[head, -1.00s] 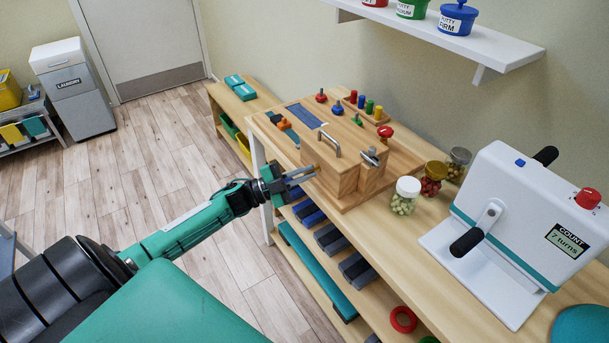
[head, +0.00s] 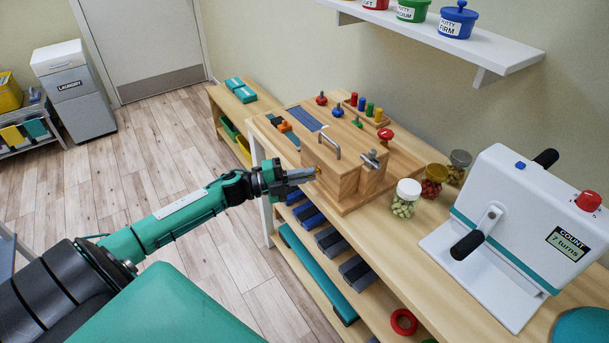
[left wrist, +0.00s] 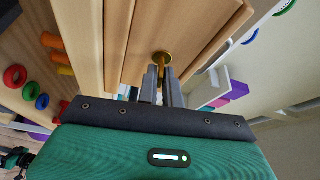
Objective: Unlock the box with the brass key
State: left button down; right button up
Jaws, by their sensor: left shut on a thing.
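The wooden box (head: 346,181) stands on a wooden activity board on the bench, with a metal handle (head: 330,146) on top. My left gripper (head: 314,174) is at the box's left-hand face, shut on the brass key (left wrist: 162,74). In the left wrist view, the left gripper (left wrist: 164,80) has the key between its fingertips. The key runs up to a round brass lock plate (left wrist: 162,57) on the box face and seems to be in it; its tip is hidden. The lid looks closed. My right gripper is not in view.
Jars of beads (head: 406,198) stand right of the box. A white crank machine (head: 520,215) takes up the bench's right part. Coloured knobs and pegs (head: 366,106) sit behind the box. A shelf with putty tubs (head: 455,35) hangs above. Open floor (head: 150,185) lies left.

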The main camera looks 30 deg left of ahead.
pick_arm(q)
jog(key=shift+f, duration=0.1)
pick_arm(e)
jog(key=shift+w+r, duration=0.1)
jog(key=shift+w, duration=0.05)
pick_arm(q)
jog(key=c, duration=1.6)
grip_release()
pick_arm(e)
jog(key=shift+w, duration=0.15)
pick_arm(q)
jog(key=shift+s+a, duration=0.1)
